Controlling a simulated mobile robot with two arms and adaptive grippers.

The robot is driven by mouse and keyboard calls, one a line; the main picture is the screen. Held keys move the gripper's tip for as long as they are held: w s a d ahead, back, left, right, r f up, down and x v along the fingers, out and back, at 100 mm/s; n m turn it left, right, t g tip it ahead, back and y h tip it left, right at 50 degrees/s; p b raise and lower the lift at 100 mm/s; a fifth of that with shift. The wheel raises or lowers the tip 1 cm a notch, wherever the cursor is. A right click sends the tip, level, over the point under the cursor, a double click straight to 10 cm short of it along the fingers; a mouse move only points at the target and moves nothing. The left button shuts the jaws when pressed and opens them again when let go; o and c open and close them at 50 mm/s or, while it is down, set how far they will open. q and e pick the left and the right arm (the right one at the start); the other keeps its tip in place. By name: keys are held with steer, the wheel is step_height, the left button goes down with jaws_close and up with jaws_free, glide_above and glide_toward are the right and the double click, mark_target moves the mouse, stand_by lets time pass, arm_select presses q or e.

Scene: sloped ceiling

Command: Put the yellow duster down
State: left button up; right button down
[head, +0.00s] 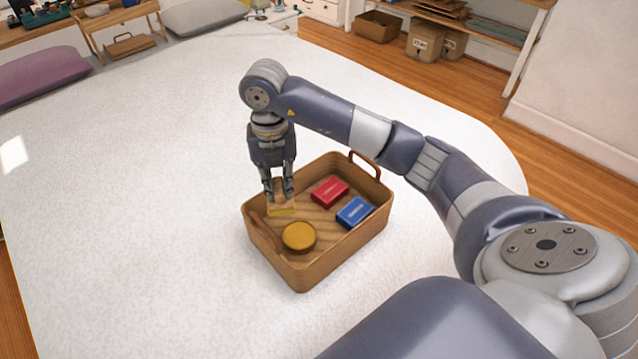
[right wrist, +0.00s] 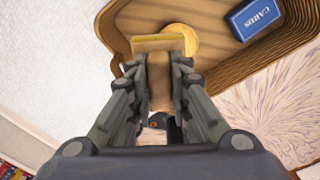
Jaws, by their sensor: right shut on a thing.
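The yellow duster (head: 283,210) has a tan wooden back and a yellow pad. My right gripper (head: 279,192) points down over the left part of the wooden tray (head: 330,258) and is shut on the duster. In the right wrist view the duster (right wrist: 158,43) sits between the fingers (right wrist: 160,75), with its yellow edge toward the tray. The duster is within the tray's outline, near its far left side. I cannot tell whether it touches the tray floor. My left gripper is not in view.
The tray also holds a round yellow object (head: 299,237), a red box (head: 330,191) and a blue card box (head: 355,212). The tray stands on a wide white bed-like surface (head: 130,220), clear around it. A handle (head: 365,168) rises at the tray's far right.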

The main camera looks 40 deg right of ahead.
steer(key=m, duration=0.2)
steer(key=d+f+m, duration=0.1)
steer(key=m, duration=0.3)
steer(key=shift+w+d+f, duration=0.25)
steer(key=shift+w+f, duration=0.05)
steer(key=shift+w, duration=0.05)
steer(key=m, duration=0.2)
steer(key=d+f+m, duration=0.1)
steer(key=m, duration=0.1)
steer(key=shift+w+f+m, duration=0.1)
steer(key=shift+w+m, duration=0.1)
steer(key=shift+m, duration=0.1)
step_height(320, 180, down, 10)
steer(key=shift+r+p, duration=0.15)
steer(key=shift+p, duration=0.8)
steer(key=shift+f, duration=0.25)
steer(key=shift+f, duration=0.15)
steer(key=c, duration=1.5)
jaws_free()
